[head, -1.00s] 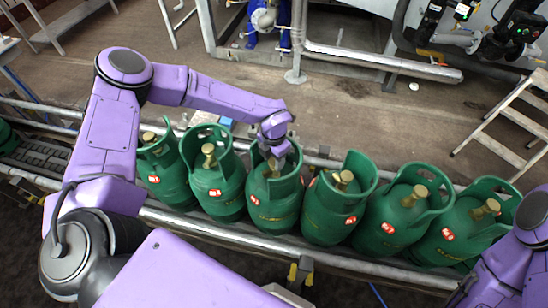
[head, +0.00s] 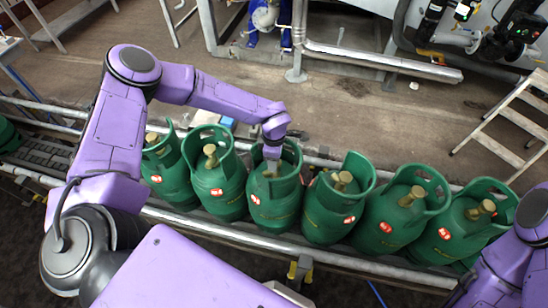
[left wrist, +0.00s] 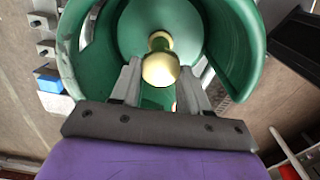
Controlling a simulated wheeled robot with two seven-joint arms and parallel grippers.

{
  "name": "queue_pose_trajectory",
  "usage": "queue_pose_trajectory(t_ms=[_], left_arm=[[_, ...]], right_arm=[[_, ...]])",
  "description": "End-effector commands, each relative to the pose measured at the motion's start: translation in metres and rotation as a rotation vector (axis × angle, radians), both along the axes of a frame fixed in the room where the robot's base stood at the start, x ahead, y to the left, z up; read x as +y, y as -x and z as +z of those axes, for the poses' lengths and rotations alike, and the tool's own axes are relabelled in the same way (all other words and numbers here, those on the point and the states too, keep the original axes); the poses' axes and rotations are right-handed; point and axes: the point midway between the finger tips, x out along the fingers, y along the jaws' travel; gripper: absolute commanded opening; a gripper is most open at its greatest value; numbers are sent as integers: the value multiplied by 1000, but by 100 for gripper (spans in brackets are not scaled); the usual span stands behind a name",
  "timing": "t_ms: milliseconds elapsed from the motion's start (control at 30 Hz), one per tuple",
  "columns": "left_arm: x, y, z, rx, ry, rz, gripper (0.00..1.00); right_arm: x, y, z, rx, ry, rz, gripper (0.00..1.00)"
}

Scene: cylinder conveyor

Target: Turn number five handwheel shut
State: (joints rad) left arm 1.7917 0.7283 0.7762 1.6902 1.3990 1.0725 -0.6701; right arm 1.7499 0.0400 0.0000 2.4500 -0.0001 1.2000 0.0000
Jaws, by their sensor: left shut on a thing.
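A green gas cylinder (head: 275,208), third from the left of the main row on the conveyor, stands upright under my left gripper (head: 271,166). The gripper reaches down inside its open collar and hides most of the valve in the head view. In the left wrist view, the fingers of my left gripper (left wrist: 158,85) are on either side of the cylinder's brass handwheel (left wrist: 161,68), shut on it. No number is readable on the handwheel. My right arm shows at the right edge of the head view, but its gripper is out of view.
Neighbouring green cylinders stand close on both sides, one to the left (head: 217,190) and one to the right (head: 330,213), with raised collars and brass valves. The conveyor's front rail (head: 235,236) runs along the row. A stepladder (head: 505,120) stands at the back right.

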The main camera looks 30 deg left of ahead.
Motion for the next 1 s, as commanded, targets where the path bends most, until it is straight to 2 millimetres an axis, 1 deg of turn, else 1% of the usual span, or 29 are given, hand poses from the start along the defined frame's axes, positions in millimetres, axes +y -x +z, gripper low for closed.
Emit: queue_pose_trajectory(t_ms=[33, 200, 400, 933, 967, 1000], left_arm=[[0, -2, 2, -5, 0, -26, 15], [0, -3, 2, -5, 0, -109, 15], [1, -3, 2, -6, 0, -165, 15], [0, -4, 2, -7, 0, -186, 15], [0, -4, 2, -7, 0, -186, 55], [0, -3, 2, -7, 0, -185, 68]], right_arm=[[0, 0, 2, 0, 0, 0, 43], [0, 0, 3, 0, 0, 0, 43], [0, 0, 4, 0, 0, 0, 43], [0, 0, 4, 0, 0, 0, 43], [0, 0, 4, 0, 0, 0, 43], [0, 0, 4, 0, 0, 0, 43]])
